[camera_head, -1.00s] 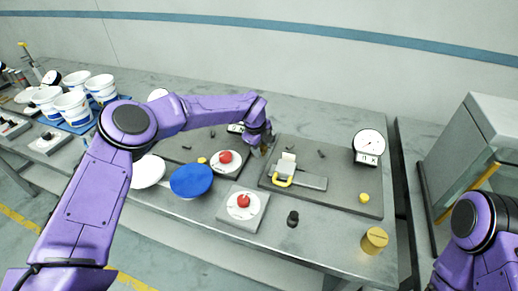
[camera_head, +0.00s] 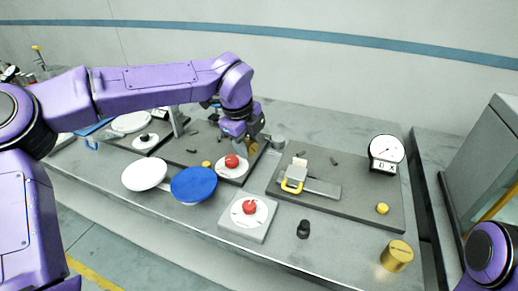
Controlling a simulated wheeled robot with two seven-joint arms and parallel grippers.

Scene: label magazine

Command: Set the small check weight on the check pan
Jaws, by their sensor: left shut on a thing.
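My left gripper (camera_head: 250,143) is above the back of the left grey board, just behind a red-knobbed white dial. It is shut on a small brownish-gold thing, mostly hidden by the fingers, which looks like the small check weight. A white round pan (camera_head: 145,174) and a blue round pan (camera_head: 194,184) sit side by side at the table's front edge; I cannot tell which pan, if either, is the check pan. A larger brass cylinder (camera_head: 397,255) stands at the front right. My right arm shows at the lower right, its gripper out of view.
Red-knobbed dials (camera_head: 249,212) stand near the middle. A grey cylinder (camera_head: 278,142) is right of my left gripper. The right board (camera_head: 350,213) carries a yellow-handled clamp (camera_head: 293,180) and a round gauge (camera_head: 386,150). A black knob (camera_head: 303,229) is in front.

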